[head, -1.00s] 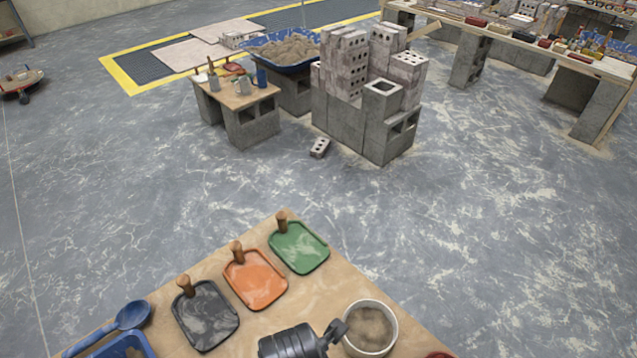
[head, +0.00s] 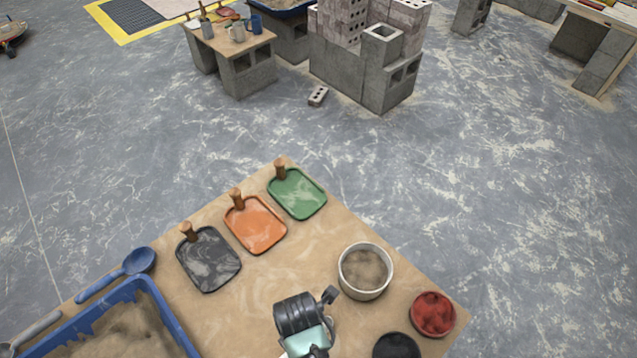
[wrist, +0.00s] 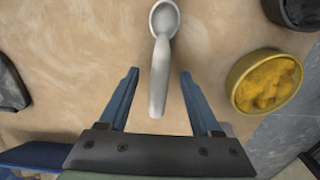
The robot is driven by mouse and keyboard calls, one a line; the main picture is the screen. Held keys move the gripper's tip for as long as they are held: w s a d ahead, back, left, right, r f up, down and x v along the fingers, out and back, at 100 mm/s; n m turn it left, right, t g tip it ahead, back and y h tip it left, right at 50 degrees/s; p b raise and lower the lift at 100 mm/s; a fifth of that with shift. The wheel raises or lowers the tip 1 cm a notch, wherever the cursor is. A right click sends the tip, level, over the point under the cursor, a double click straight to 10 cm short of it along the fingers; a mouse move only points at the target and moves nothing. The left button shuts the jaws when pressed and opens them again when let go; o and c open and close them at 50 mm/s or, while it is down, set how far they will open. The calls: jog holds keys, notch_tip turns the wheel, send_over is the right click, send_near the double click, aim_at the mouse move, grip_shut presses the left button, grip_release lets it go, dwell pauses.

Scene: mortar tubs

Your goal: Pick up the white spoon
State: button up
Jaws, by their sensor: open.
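The white spoon (wrist: 161,55) lies on the tan tabletop in the wrist view, its bowl at the top and its handle pointing down toward my gripper. My gripper (wrist: 159,73) is open, with its two blue fingers apart on either side of the handle's line. The handle end lies between the fingers in the picture, and nothing is clamped. How high the fingers are above the table is hard to tell. In the head view, my arm shows at the bottom centre, and I cannot make out the white spoon or the fingers there.
A tub of yellow powder (wrist: 266,84) stands right of the spoon. The head view shows a blue mortar tub (head: 165,310), a blue spoon (head: 118,273), a grey spoon (head: 32,330), a white tub of sand (head: 365,270), a red tub (head: 433,314) and black, orange and green trays.

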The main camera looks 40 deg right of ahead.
jog(key=shift+f, duration=0.45)
grip_shut()
dwell(1.1)
